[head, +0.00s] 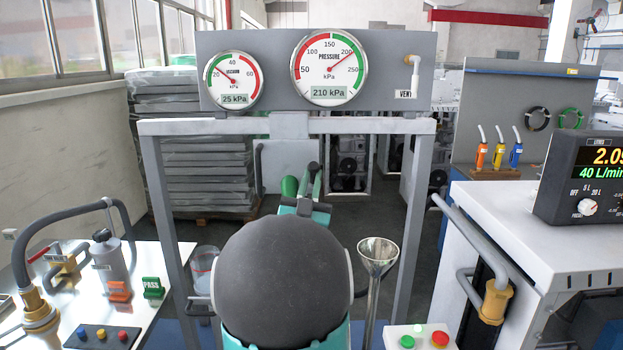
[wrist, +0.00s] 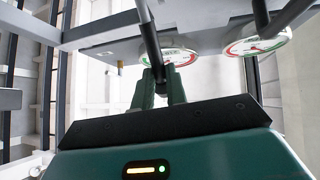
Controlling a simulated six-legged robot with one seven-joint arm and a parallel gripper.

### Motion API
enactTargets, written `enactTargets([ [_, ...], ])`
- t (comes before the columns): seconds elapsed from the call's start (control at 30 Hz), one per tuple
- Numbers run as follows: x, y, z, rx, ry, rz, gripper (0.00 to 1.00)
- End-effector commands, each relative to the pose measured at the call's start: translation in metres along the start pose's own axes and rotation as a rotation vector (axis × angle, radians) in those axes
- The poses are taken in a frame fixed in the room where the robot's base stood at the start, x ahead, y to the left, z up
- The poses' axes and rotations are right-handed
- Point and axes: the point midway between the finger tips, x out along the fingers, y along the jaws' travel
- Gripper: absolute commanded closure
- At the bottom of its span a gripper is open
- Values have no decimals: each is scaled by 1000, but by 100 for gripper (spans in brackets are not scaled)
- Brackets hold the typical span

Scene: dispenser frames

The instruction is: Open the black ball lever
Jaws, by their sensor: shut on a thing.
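My gripper (wrist: 162,82) shows in the wrist view with its green fingers closed together on the black ball lever (wrist: 149,38), a dark rod running up from between the fingertips. The lever's ball is not distinct; the fingers seem to cover that end. In the head view my gripper (head: 313,172) is small, beyond my large dark arm joint, below the crossbar of the grey frame (head: 215,126). The arm hides much of the area below it, and I cannot make out the lever clearly there.
The gauge panel (head: 270,50) stands above the frame, with vacuum and pressure dials. A metal funnel (head: 377,262) stands right of my arm. A left bench (head: 75,270) holds a hose and fittings. A white cabinet (head: 540,225) is at right. Stacked grey slabs (head: 190,140) stand behind.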

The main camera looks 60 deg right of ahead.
Motion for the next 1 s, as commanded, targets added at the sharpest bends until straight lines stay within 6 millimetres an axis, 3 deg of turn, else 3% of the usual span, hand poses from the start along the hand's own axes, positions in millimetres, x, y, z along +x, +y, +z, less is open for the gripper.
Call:
enactTargets([
  [0.37, 2, 1, -6, 2, 22, 3, 100],
  [0.4, 2, 1, -6, 2, 22, 3, 78],
  [0.5, 1, 1, -5, 2, 20, 3, 64],
  [0.83, -3, 1, -2, 0, 12, 2, 64],
  [1.0, -26, 0, -1, 0, 9, 1, 64],
])
